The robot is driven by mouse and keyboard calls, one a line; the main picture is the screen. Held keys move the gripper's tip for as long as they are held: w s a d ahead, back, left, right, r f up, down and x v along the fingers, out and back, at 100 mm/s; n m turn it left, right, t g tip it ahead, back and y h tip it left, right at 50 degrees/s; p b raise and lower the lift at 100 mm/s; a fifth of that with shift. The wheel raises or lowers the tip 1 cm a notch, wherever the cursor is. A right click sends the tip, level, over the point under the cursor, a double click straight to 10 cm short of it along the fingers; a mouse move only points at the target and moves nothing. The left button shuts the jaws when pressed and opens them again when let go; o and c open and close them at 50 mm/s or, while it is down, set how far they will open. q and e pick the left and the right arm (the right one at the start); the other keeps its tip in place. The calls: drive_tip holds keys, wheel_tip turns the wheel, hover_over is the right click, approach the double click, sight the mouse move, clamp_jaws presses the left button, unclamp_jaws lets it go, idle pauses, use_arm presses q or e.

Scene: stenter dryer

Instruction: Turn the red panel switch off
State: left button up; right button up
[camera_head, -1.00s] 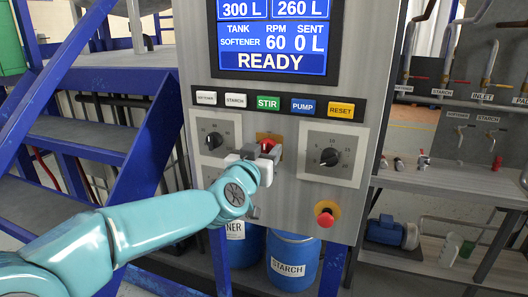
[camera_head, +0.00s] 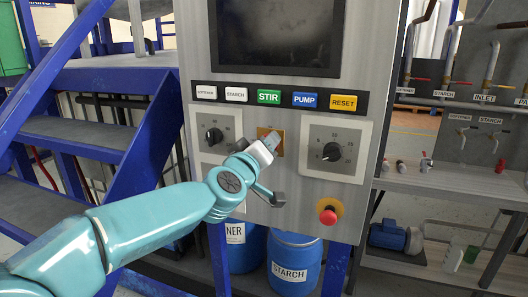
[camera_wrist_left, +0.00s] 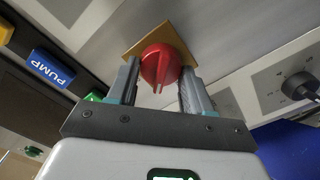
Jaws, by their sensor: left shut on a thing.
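The red panel switch (camera_wrist_left: 160,66) is a round red knob on a yellow-orange plate (camera_wrist_left: 181,42). In the left wrist view it sits between the two fingers of my left gripper (camera_wrist_left: 157,80), which is shut on it. In the head view the gripper (camera_head: 267,145) covers the knob, and only part of the yellow plate (camera_head: 263,132) shows. The gripper is tilted against the panel. The display (camera_head: 277,38) above is dark. My right gripper is not in view.
A row of labelled buttons, with the green STIR button (camera_head: 269,97) in the middle, runs above the switch. Black dials flank it, the right one (camera_head: 331,152) close by. A red mushroom button (camera_head: 328,216) is below right. Blue drums (camera_head: 294,262) stand under the panel.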

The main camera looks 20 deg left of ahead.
use_arm(q)
drive_tip(key=n+b, duration=0.3)
drive_tip(key=n, duration=0.6)
drive_tip(key=shift+f, duration=0.2)
drive_tip(key=shift+n, duration=0.4)
drive_tip(key=o, duration=1)
drive_tip(key=shift+a, duration=0.1)
drive_tip(key=shift+o, duration=0.2)
drive_tip(key=s, duration=1.6)
drive_tip(key=shift+s+a+b, duration=0.15)
drive_tip(key=shift+a+b, duration=0.1)
drive_tip(key=shift+b, duration=0.05)
